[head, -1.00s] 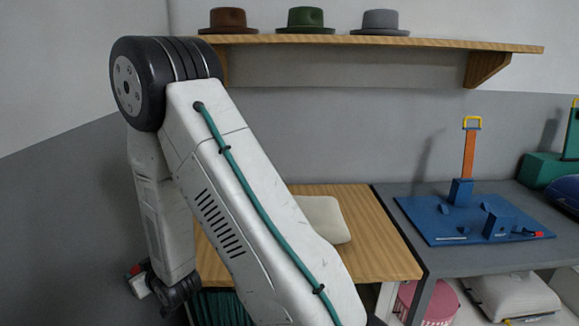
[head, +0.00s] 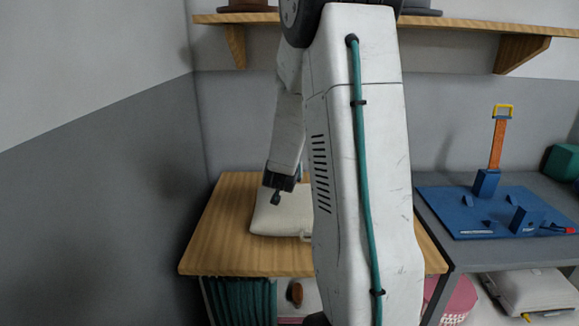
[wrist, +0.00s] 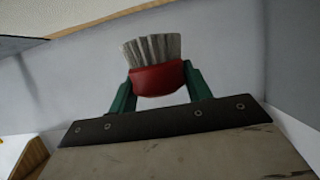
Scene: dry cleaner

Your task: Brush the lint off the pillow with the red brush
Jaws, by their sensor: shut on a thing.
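The red brush (wrist: 158,78) with pale grey bristles is between the green fingers of my gripper (wrist: 160,82) in the wrist view, and the jaws are shut on it. Its bristles point up in that picture, against a plain grey wall. The cream pillow (head: 275,219) lies on the wooden table in the head view, its right part hidden behind my arm.
The wooden table (head: 215,240) has bare room left of and in front of the pillow. A wall stands close on the left. A shelf (head: 460,27) with hats hangs above. On the right, a grey table (head: 450,250) holds a blue board (head: 462,218) with tools.

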